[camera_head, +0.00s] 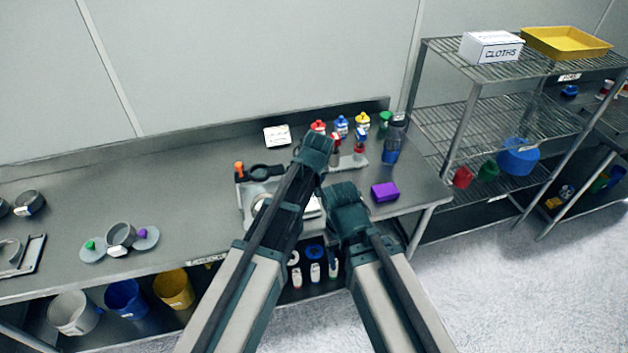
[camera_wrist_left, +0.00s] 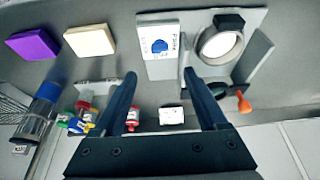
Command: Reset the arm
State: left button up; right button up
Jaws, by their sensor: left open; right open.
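My left arm reaches over the steel bench in the head view, with its gripper (camera_head: 316,150) above the middle of the bench. The left wrist view shows the left gripper's two dark fingers (camera_wrist_left: 160,85) spread apart, with nothing between them. My right gripper (camera_head: 347,203) is just right of and nearer than the left one, over the front part of the bench. Its fingertips are hidden by its own wrist in the head view. The grey sifter device (camera_head: 245,190) with an orange knob (camera_head: 239,168) is partly hidden behind my left arm.
A purple block (camera_head: 384,191) lies right of my right gripper. Small coloured bottles (camera_head: 341,125) and a tall blue-grey bottle (camera_head: 393,140) stand at the back right. Grey containers (camera_head: 121,235) are on the left. A wire shelf (camera_head: 490,110) stands right. The bench's left middle is clear.

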pick_arm(q)
jog(key=shift+p+v, duration=0.5)
jog(key=shift+v, duration=0.6)
pick_arm(e)
jog(key=shift+s+d+r, duration=0.1)
jog(key=shift+d+r, duration=0.15)
jog(key=shift+r, duration=0.25)
jog(key=shift+s+d+r, duration=0.1)
jog(key=shift+d+r, duration=0.15)
jog(key=shift+r, duration=0.25)
pick_arm(q)
jog(key=s+a+f+m+g+h, duration=0.1)
jog(key=s+a+m+g, duration=0.1)
jog(key=s+a, duration=0.55)
jog(key=s+a+f+m+g, duration=0.15)
jog(key=s+a, duration=0.35)
jog(key=s, duration=0.6)
jog(key=s+d+f+m+b, duration=0.2)
jog(key=d+b, duration=0.1)
jog(key=d, duration=0.2)
jog(key=s+d+f+m+b, duration=0.2)
jog(key=s+d+f+b, duration=0.1)
jog(key=d, duration=0.2)
jog(key=shift+s+d+g+y, duration=0.2)
jog(key=shift+d+g+y, duration=0.2)
jog(key=shift+g, duration=0.05)
pick_arm(e)
notch_tip(320, 180, down, 6)
